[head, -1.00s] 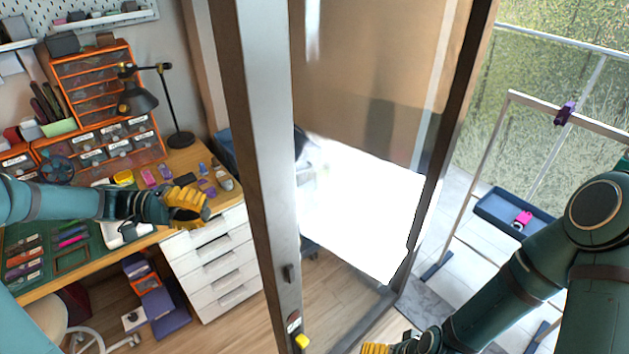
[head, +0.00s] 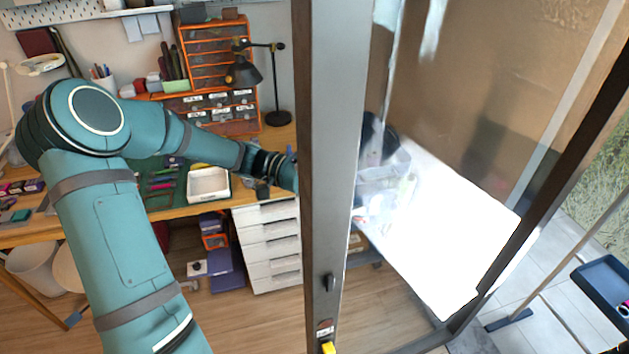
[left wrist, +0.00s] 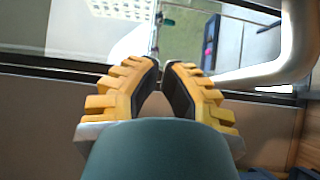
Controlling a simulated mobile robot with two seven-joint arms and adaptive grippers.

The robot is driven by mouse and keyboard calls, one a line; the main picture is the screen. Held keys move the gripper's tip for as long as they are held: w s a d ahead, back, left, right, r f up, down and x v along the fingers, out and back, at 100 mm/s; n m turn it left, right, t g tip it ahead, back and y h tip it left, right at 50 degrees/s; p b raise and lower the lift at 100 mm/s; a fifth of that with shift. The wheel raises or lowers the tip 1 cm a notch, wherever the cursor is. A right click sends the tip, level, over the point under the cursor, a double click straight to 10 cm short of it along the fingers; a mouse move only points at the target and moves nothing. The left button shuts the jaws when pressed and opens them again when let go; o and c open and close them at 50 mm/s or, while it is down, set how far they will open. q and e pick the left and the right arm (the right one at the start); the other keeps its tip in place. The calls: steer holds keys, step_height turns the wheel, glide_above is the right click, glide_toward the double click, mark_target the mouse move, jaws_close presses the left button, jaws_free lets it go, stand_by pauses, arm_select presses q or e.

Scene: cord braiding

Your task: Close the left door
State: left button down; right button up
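A tall glass door with a thick grey frame stands open in the middle of the head view; its near upright (head: 333,150) carries a small dark latch (head: 328,283). Its glass panel reaches back to a dark upright at the right. My left arm reaches from the left to this near upright, and its gripper is hidden behind it. In the left wrist view my left gripper (left wrist: 160,66) shows two yellow fingers with dark pads and a narrow, empty gap between them. Whether it touches the door cannot be told. My right gripper is not in view.
A wooden desk (head: 275,137) with an orange drawer cabinet (head: 215,60), a black lamp (head: 243,72) and white drawers (head: 272,262) stands behind my left arm. A dark blue tray (head: 607,283) is beyond the door at right.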

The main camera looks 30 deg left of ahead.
mark_target(358, 205)
arm_select(q)
steer(key=d, duration=0.2)
steer(key=s+d, duration=0.1)
steer(key=d, duration=0.3)
steer(key=shift+s+d+b, duration=0.35)
steer(key=shift+b, duration=0.05)
steer(key=shift+d, duration=0.1)
